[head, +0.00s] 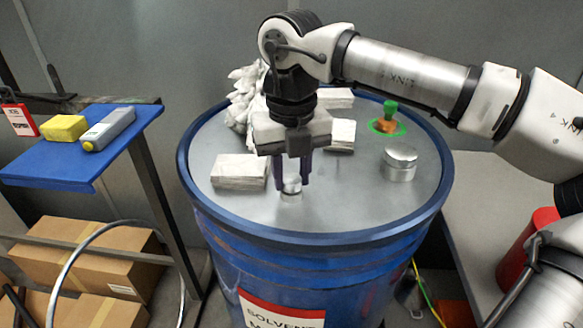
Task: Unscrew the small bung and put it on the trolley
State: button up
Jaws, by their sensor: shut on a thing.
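The small bung (292,185) is a short silver cylinder near the front middle of the blue drum's grey lid (335,205). My gripper (292,180) points straight down over the lid, its dark fingers shut on the small bung from both sides. A paler patch shows on the lid just below the bung; I cannot tell whether the bung is seated or slightly raised. The trolley (60,172), with a blue top, stands left of the drum. A yellow block (64,128) and a grey bottle (108,129) lie on it, with bare blue surface in front.
A larger silver bung (400,164) stands at the lid's right. White blocks (239,171), a pale crumpled bundle (246,100) and a green-and-orange fitting (388,122) are also on the lid. Cardboard boxes (90,258) lie below the trolley. A red can (524,250) is at right.

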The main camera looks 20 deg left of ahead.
jog(key=shift+r+n+p, duration=0.1)
jog(key=shift+n+p, duration=0.35)
jog(key=shift+n, duration=1.85)
jog(key=shift+n+p, duration=0.4)
jog(key=shift+n, duration=0.4)
jog(key=n, duration=0.3)
